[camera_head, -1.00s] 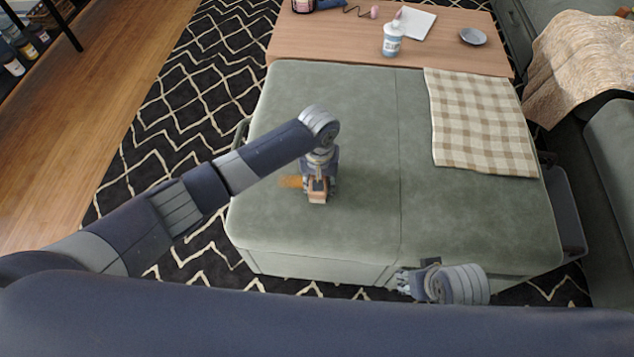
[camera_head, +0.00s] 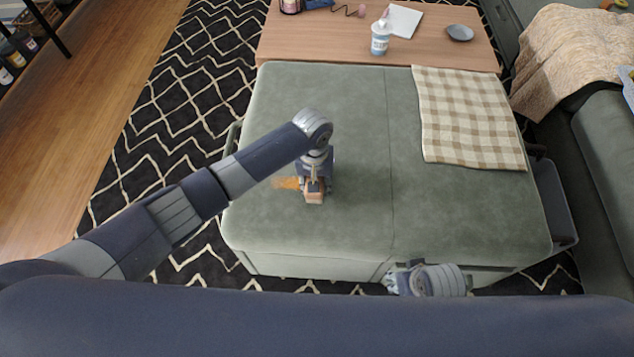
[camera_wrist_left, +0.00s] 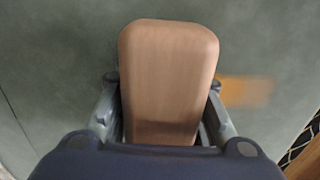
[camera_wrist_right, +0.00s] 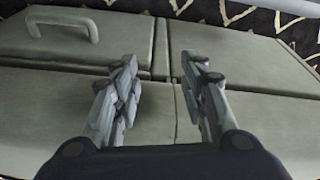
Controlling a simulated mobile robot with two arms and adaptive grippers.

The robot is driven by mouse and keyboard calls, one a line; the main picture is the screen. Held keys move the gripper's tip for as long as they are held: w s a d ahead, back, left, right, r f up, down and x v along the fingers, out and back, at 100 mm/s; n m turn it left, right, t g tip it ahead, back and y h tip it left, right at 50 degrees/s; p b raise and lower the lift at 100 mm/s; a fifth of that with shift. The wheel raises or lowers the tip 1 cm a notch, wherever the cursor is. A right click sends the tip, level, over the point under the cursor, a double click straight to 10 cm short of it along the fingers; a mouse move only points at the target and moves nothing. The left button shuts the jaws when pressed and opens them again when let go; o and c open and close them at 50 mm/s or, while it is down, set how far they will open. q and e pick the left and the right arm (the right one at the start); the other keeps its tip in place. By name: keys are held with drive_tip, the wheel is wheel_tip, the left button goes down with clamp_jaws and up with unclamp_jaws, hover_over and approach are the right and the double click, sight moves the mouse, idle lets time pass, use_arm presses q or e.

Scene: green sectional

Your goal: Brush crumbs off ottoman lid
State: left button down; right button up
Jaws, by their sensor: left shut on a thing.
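The green ottoman lid (camera_head: 352,110) fills the middle of the head view. An orange-brown crumb patch (camera_head: 286,183) lies on its left half, and also shows in the left wrist view (camera_wrist_left: 246,91), right of the brush. My left gripper (camera_head: 314,188) is shut on a brush with a wooden back (camera_wrist_left: 168,75), held over the lid right beside the crumbs. Its bristles are hidden, so I cannot tell whether they touch the lid. My right gripper (camera_head: 391,283) is at the ottoman's near edge. In the right wrist view its fingers (camera_wrist_right: 160,95) are apart and empty.
A checkered cloth (camera_head: 468,118) lies on the lid's far right. Behind is a wooden table (camera_head: 330,42) with a bottle (camera_head: 380,38), paper (camera_head: 404,21) and a small dish (camera_head: 460,33). A grey bin (camera_head: 556,205) stands right of the ottoman. The lid's near right is clear.

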sight(269, 184)
use_arm(q)
drive_tip(key=a+p, duration=0.1)
drive_tip(key=a, duration=0.2)
drive_tip(key=shift+a+f+p, duration=0.2)
drive_tip(key=shift+a+p, duration=0.1)
drive_tip(key=shift+p, duration=0.05)
drive_tip(key=shift+a+p, duration=0.5)
drive_tip(key=shift+a, duration=0.2)
drive_tip(key=shift+a+p, duration=0.4)
drive_tip(key=shift+a, duration=0.3)
use_arm(e)
drive_tip(key=s+f, duration=0.4)
drive_tip(key=f, duration=0.7)
drive_tip(key=shift+s+d+f+g, duration=0.2)
drive_tip(key=shift+f+g, duration=0.05)
drive_tip(key=shift+g, duration=0.15)
